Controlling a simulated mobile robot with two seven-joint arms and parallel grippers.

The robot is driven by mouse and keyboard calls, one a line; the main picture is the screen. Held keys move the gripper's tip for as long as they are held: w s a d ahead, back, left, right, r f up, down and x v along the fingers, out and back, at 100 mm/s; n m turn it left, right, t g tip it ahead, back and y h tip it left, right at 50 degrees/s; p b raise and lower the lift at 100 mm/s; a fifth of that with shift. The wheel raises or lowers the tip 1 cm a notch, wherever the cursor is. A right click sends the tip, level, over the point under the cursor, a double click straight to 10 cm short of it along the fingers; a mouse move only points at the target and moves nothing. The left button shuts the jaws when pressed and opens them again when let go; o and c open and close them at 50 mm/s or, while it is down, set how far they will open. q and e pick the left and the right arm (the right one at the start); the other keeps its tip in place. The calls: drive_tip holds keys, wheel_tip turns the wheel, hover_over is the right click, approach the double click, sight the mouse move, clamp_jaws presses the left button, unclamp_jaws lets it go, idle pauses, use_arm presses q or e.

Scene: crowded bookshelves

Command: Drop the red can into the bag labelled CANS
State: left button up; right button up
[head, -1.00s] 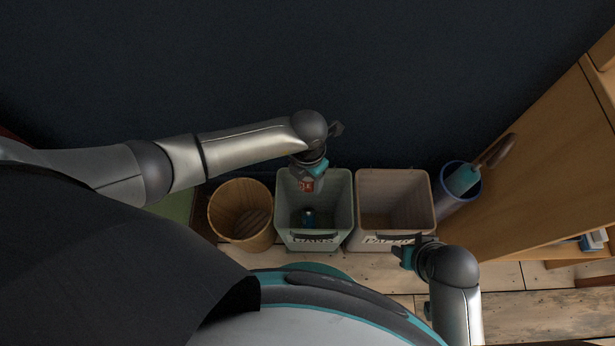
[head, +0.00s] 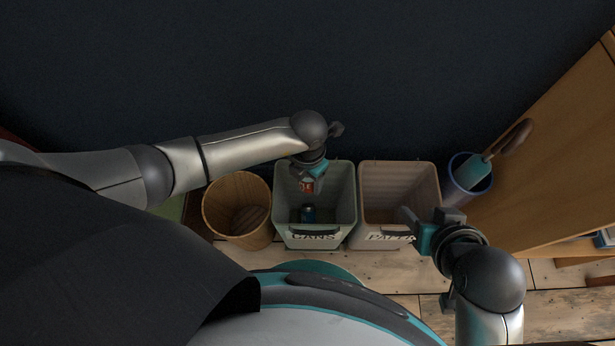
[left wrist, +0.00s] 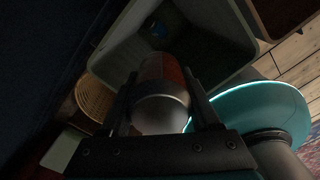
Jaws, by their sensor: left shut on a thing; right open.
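The red can (head: 307,186) is held by my left gripper (head: 308,178), which is shut on it. In the left wrist view the can (left wrist: 160,105) sits between the two fingers, its metal end towards the camera. The green bin-like bag labelled CANS (head: 315,237) stands below; its open mouth also shows in the left wrist view (left wrist: 215,60). The can is over the back part of that mouth. A small dark can with blue (head: 308,214) lies inside it. My right gripper (head: 426,216) is open and empty, by the front of the bag labelled PAPER.
The beige bag labelled PAPER (head: 399,166) stands right of CANS, and a round wooden basket (head: 238,209) stands left. A blue-rimmed bin (head: 458,185) with a handled tool (head: 490,165) is by the wooden cabinet (head: 560,160). A dark wall is behind.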

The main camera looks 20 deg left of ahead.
use_arm(q)
drive_tip(key=shift+f, duration=0.2)
use_arm(e)
drive_tip(key=shift+w+a+t, duration=0.3)
drive_tip(key=shift+a, duration=0.05)
